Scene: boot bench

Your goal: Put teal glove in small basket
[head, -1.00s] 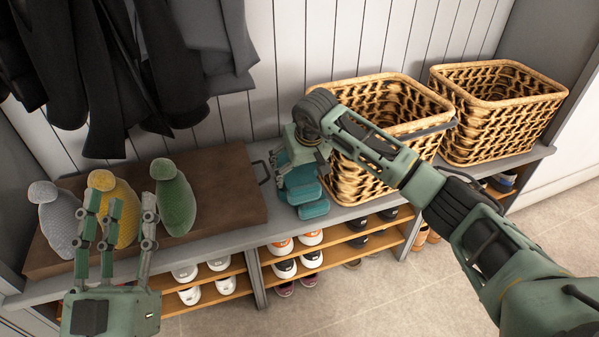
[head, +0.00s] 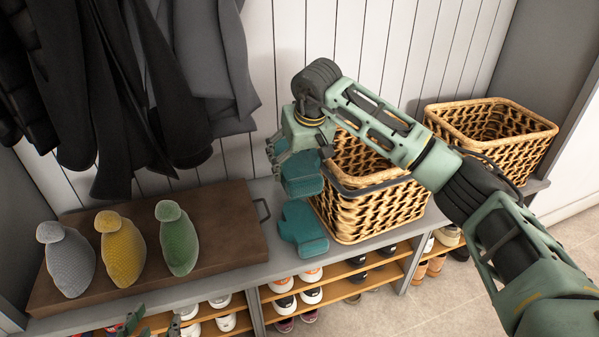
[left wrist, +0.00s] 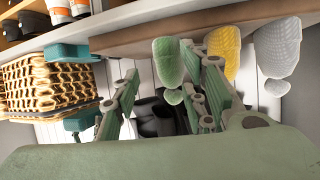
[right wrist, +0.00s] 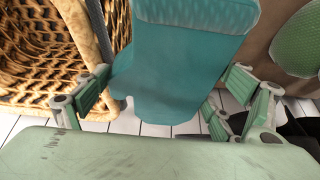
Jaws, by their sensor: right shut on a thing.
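My right gripper (head: 290,150) is shut on a teal glove (head: 302,178) and holds it above the bench, just left of the nearer wicker basket (head: 375,215). The held glove fills the middle of the right wrist view (right wrist: 185,65), between the fingers. A second teal glove (head: 303,230) lies on the bench below, beside that basket. Another wicker basket (head: 510,140) stands further right; I cannot tell surely which is smaller. My right forearm hides part of the nearer basket. My left gripper (left wrist: 165,85) is open and empty; only its fingertips show at the head view's bottom edge.
Shoes fill the shelves below (head: 300,290).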

